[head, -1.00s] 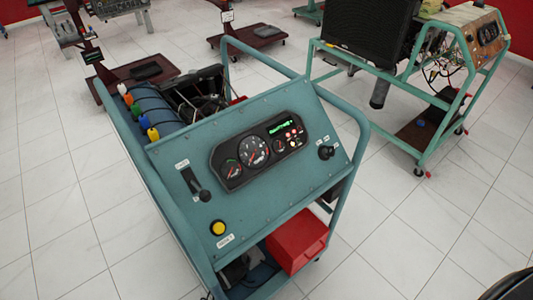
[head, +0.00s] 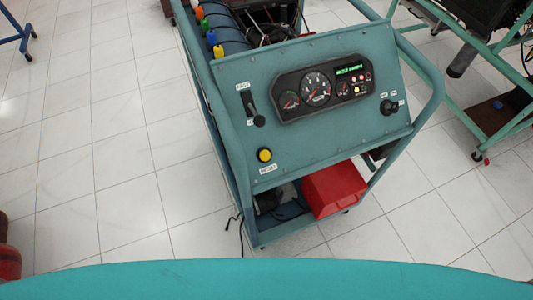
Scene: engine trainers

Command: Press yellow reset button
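The yellow reset button (head: 264,155) sits in a dark ring at the lower left of the teal sloped panel (head: 330,140) of an engine trainer. A white label (head: 268,169) is just below it. The same panel bears a black lever (head: 251,108) at left, a gauge cluster (head: 325,87) with a lit green display, and a black knob (head: 389,107) at right. Nothing covers the button. Neither of my grippers shows in the head view.
A red box (head: 335,190) sits on the shelf under the panel. A tubular rail (head: 425,75) runs along the trainer's right side. A green-framed stand (head: 480,115) is at the right. White tiled floor (head: 110,190) is clear at left. A teal curved surface (head: 260,280) fills the bottom edge.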

